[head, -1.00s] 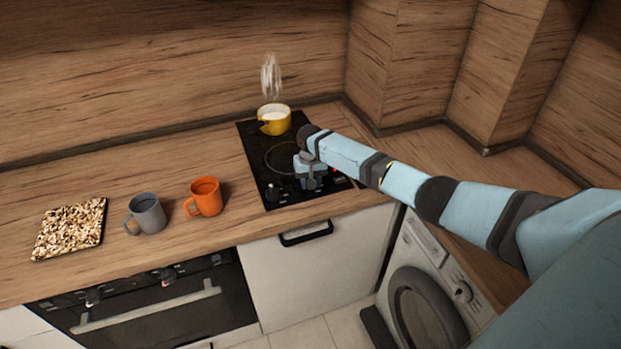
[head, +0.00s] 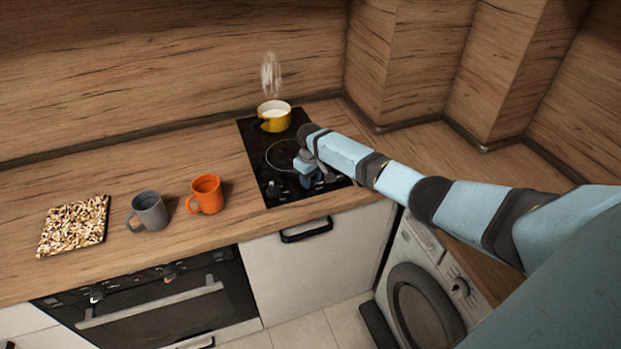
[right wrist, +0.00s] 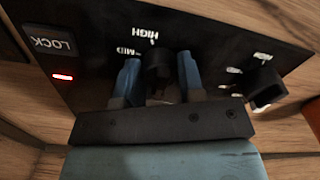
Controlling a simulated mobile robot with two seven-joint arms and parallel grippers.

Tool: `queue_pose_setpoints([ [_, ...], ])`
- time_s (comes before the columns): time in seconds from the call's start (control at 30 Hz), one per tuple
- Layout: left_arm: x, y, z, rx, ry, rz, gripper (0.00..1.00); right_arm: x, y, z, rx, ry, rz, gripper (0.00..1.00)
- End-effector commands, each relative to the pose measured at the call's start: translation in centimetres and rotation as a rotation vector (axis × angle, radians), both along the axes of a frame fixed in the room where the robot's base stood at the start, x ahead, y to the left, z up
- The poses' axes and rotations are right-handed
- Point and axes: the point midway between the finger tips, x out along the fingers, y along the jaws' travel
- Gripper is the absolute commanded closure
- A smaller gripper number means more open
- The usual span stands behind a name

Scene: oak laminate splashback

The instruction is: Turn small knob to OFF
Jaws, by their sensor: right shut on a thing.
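The black cooktop (head: 256,150) carries its control knobs along the front edge. In the right wrist view, a black knob (right wrist: 158,66) stands between the two blue fingers of my right gripper (right wrist: 160,80), with HIGH and MID printed beside it. The gripper is shut on this knob. A second black knob (right wrist: 265,88) stands apart to the right. In the head view, my right gripper (head: 309,181) is at the cooktop's front and hides part of the controls. I cannot read where the held knob's pointer stands. My left gripper is not in view.
A steaming yellow pot (head: 274,118) stands at the back of the cooktop. An orange mug (head: 207,195), a grey mug (head: 150,212) and a speckled board (head: 73,226) are on the counter to the left. A red light glows by the LOCK label (right wrist: 50,44).

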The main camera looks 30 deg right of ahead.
Motion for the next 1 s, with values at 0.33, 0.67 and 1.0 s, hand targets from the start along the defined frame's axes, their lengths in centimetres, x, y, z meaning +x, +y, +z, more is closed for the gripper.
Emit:
queue_pose_setpoints([
  [0.33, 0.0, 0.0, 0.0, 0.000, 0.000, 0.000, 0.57, 0.0, 0.0, 0.1, 0.000, -0.001, 0.003, 0.88],
  [0.67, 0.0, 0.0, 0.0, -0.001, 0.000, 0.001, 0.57, 0.0, 0.0, 0.0, 0.000, -0.001, 0.003, 0.39],
  [1.0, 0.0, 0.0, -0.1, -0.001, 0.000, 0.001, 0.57, 0.1, -0.1, 2.8, 0.000, -0.004, 0.002, 0.39],
])
